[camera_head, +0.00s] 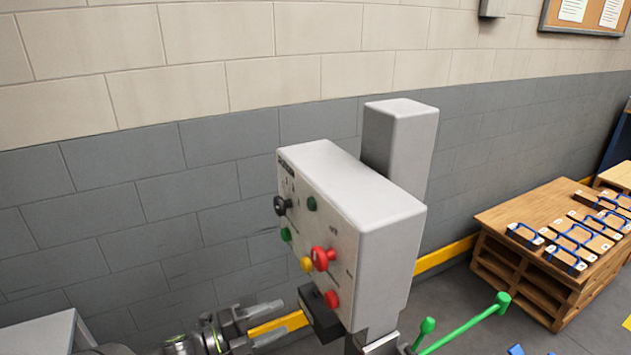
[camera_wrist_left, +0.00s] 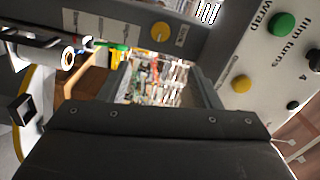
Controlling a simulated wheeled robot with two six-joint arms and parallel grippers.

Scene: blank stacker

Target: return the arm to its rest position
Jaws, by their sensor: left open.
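My left gripper (camera_head: 272,322) is in the lower middle of the head view, its arm coming in from the bottom left. Its two grey fingers are apart, with nothing between them. It is just left of and below the grey control box, with a visible gap to the box's face. In the left wrist view, the dark gripper body fills the bottom and the space between the fingers (camera_wrist_left: 165,85) holds no object. My right gripper is not in view.
The control box (camera_head: 375,225) stands on a post, with a red knob (camera_head: 322,258) and several coloured buttons on its face. A pallet stack (camera_head: 545,235) bears blue-handled items. A block wall (camera_head: 130,190) stands behind.

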